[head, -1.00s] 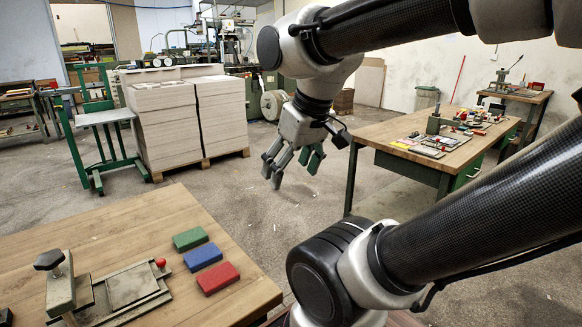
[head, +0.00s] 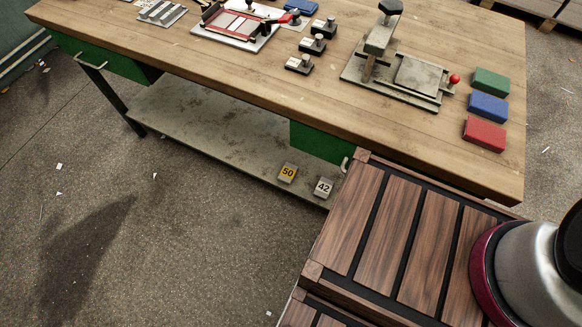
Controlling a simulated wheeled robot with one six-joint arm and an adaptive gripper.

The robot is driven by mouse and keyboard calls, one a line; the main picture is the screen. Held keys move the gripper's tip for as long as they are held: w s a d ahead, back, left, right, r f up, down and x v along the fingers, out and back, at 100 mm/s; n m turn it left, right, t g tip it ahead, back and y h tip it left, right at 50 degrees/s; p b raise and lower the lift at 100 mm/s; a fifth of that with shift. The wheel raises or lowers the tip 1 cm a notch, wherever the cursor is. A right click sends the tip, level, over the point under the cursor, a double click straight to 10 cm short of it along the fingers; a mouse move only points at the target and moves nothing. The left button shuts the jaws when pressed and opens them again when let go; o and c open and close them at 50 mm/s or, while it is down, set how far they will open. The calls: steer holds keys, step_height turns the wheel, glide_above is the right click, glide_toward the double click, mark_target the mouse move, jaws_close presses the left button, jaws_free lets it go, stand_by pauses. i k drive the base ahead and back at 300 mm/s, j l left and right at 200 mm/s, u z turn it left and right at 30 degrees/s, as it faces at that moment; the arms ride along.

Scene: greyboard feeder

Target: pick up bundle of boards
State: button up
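No bundle of boards shows in the head view now. At the top right corner only the low edge of a wooden pallet (head: 535,10) shows. My gripper is out of view. My arm's base, on my wood-slatted body, fills the lower right.
A wooden workbench (head: 270,95) crosses the top, close to my body. It bears a clamping jig (head: 420,75), green (head: 491,81), blue (head: 488,107) and red (head: 484,135) blocks, and stamps (head: 312,45). Its lower shelf (head: 215,130) holds number cards 50 (head: 287,172) and 42 (head: 323,187).

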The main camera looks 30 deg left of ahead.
mark_target(289, 172)
steer(key=k+j+u, duration=0.15)
steer(key=u, duration=0.2)
steer(key=k+j+u, duration=0.15)
steer(key=u, duration=0.15)
steer(key=k+j+u, duration=0.1)
steer(key=j+u, duration=0.25)
